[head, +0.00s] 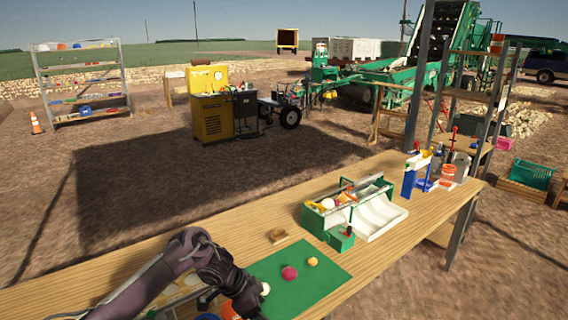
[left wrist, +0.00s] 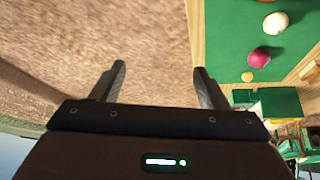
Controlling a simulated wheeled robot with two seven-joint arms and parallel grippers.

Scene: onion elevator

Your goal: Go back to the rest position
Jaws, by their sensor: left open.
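My left gripper (head: 238,290) reaches in from the lower left over the near edge of the wooden table. In the left wrist view its two fingers (left wrist: 160,70) stand wide apart with nothing between them, only brown ground beyond. A green mat (head: 318,288) lies on the table right of the gripper. On it are a purple-red onion (head: 289,272), a small orange-yellow onion (head: 312,261) and a white onion (head: 265,289), the last close beside the gripper. The three also show in the left wrist view at upper right. My right gripper is not in view.
A green and white model elevator (head: 378,217) holding several onions stands on the wooden table (head: 400,245) beyond the mat. A small wooden block (head: 277,236) lies nearer the gripper. A blue and white device (head: 412,177) stands at the far right end. Bare table lies left of the block.

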